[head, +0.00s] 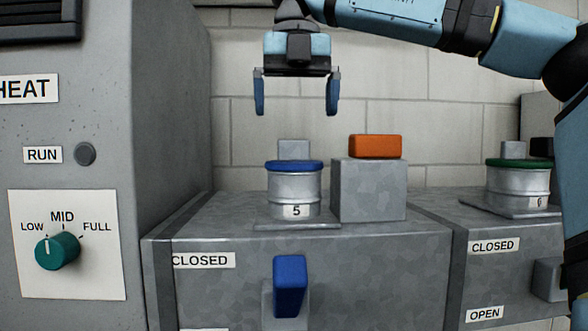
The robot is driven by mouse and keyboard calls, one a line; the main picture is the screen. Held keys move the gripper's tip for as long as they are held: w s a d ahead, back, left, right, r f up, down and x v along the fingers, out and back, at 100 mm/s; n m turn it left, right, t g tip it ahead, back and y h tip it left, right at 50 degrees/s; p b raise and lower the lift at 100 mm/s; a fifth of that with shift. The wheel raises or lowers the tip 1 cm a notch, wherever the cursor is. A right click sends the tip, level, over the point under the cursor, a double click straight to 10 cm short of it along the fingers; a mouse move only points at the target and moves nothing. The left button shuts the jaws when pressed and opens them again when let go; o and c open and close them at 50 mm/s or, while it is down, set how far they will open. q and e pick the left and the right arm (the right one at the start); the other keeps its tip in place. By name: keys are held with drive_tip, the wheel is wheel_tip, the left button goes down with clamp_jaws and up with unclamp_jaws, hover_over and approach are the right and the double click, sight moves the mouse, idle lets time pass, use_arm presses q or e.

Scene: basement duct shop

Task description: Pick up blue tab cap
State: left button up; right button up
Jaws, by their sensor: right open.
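The blue tab cap (295,168) is a flat blue disc lying on top of a round metal collar marked 5 (294,190). A small grey upright tab (293,150) shows above the disc, standing on it or just behind it. My right gripper (297,95) points down above the cap with its two blue fingers spread wide. Nothing is between the fingers, and a clear gap separates the fingertips from the tab. My left gripper is not in view.
An orange block (375,146) sits on a grey box (370,190) close right of the collar. A green cap (518,162) tops another collar at right. A blue handle (290,286) projects from the duct front. A tall grey cabinet (168,110) stands at left.

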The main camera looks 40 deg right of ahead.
sight(294, 161)
drive_tip(key=shift+w+d+f, duration=0.1)
drive_tip(key=shift+d+f, duration=0.05)
drive_tip(key=shift+f, duration=0.45)
drive_tip(key=shift+w+d+f, duration=0.1)
drive_tip(key=shift+f, duration=0.5)
drive_tip(key=shift+a+f+p, duration=0.1)
drive_tip(key=shift+f+p, duration=0.25)
drive_tip(key=shift+f, duration=0.1)
drive_tip(key=f, duration=0.1)
drive_tip(key=f+p, duration=0.1)
drive_tip(key=f, duration=0.1)
drive_tip(key=shift+w+f, duration=0.2)
drive_tip(key=shift+f, duration=0.1)
drive_tip(key=shift+w+d+f, duration=0.1)
drive_tip(key=shift+d+f, duration=0.15)
drive_tip(key=shift+f, duration=0.25)
drive_tip(key=shift+a, duration=0.15)
drive_tip(key=shift+a+r, duration=0.1)
drive_tip(key=c, duration=0.6)
